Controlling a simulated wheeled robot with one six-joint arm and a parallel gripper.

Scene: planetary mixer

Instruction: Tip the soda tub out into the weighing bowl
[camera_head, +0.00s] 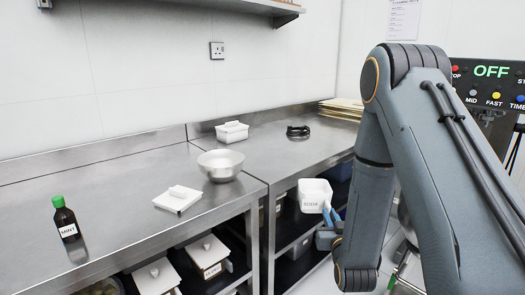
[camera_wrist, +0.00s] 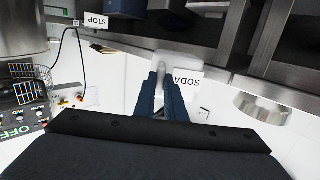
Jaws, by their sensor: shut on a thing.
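The soda tub (camera_head: 314,193) is a small white open box with a SODA label, held in the air in front of the benches. It looks roughly upright; its contents cannot be made out. My gripper (camera_head: 329,216) has blue fingers shut on the tub's side at the right. In the wrist view, the fingers (camera_wrist: 161,76) meet at the tub (camera_wrist: 178,61), beside its label. The weighing bowl (camera_head: 221,166), a round steel bowl, stands on the bench to the left of the tub, well apart from it.
A white lid-like square with a knob (camera_head: 177,199) and a brown MINT bottle (camera_head: 65,219) are on the left bench. A lidded white tub (camera_head: 232,132) and a black coiled item (camera_head: 298,132) stand farther back. The mixer panel (camera_head: 492,85) reads OFF. Shelves below hold bins.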

